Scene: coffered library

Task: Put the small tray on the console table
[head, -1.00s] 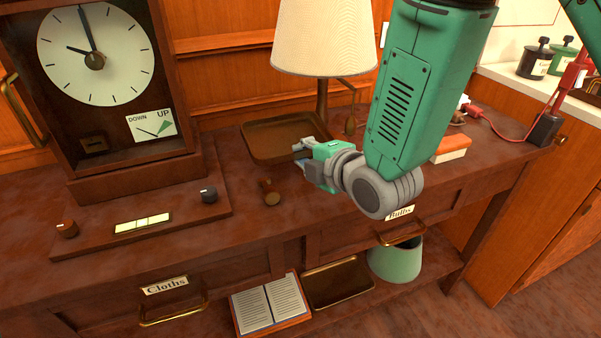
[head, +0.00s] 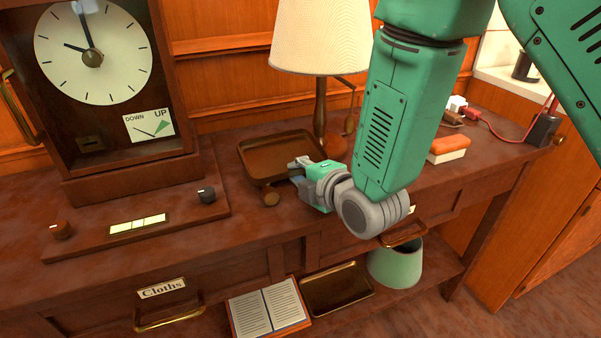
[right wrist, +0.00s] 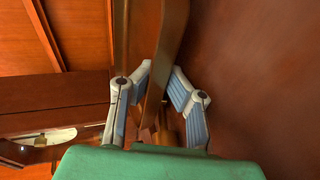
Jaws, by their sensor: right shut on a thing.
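A small brown tray (head: 285,152) with a raised rim is at the back of the console table (head: 235,235), in front of the lamp. My right gripper (head: 298,172) is shut on the tray's near right rim. In the right wrist view the tray's edge (right wrist: 165,65) runs between the two fingers. I cannot tell whether the tray's underside touches the tabletop. My left gripper is not in view.
A clock cabinet (head: 115,165) stands to the left, a lamp (head: 320,100) behind the tray. An orange-and-white block (head: 448,149) and a red cable lie to the right. The lower shelf holds an open book (head: 268,308), another tray (head: 337,290) and a green pot (head: 396,263).

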